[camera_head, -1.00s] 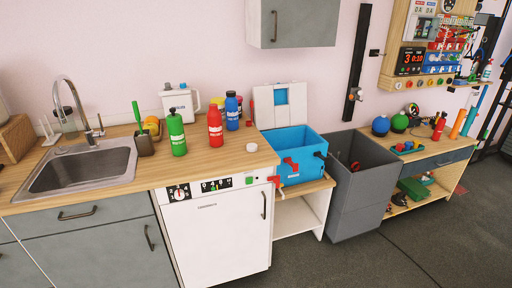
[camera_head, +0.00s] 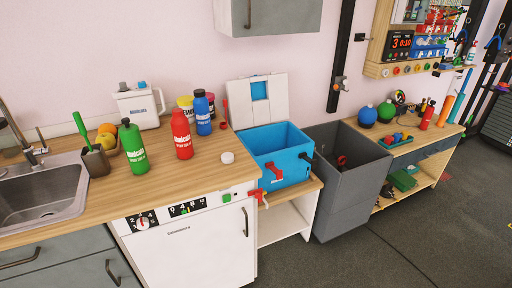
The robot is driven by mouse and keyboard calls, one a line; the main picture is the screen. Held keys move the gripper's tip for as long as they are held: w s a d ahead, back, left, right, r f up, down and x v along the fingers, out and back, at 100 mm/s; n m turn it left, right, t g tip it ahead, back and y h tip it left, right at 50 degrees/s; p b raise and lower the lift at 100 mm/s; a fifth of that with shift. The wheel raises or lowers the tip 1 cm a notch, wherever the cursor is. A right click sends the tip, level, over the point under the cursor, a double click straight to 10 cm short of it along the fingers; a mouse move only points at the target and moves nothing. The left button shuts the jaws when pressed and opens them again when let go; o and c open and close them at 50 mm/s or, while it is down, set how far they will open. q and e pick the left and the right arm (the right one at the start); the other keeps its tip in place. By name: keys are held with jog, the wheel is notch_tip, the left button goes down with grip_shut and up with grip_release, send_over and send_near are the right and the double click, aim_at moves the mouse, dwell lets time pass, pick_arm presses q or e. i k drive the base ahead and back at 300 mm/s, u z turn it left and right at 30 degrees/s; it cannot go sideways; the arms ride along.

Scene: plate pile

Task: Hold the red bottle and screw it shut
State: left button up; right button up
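The red bottle (camera_head: 181,136) stands upright on the wooden counter, between the green bottle (camera_head: 133,147) and the blue bottle (camera_head: 202,113). Its top is red; I cannot tell at this size whether a cap is on it. A small white round piece that looks like a cap (camera_head: 227,157) lies on the counter to the right of the red bottle, near the counter's right end. Neither of my grippers shows in the head view.
The sink (camera_head: 40,193) is at the left of the counter (camera_head: 190,178). A blue bin (camera_head: 285,155) and a grey bin (camera_head: 350,188) stand to the right. The counter before the red bottle is clear.

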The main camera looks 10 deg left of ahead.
aim_at(179, 123)
jog(key=u, duration=0.25)
jog(key=i, duration=0.7)
jog(key=u, duration=0.95)
jog(key=i, duration=0.25)
jog(key=u, duration=0.25)
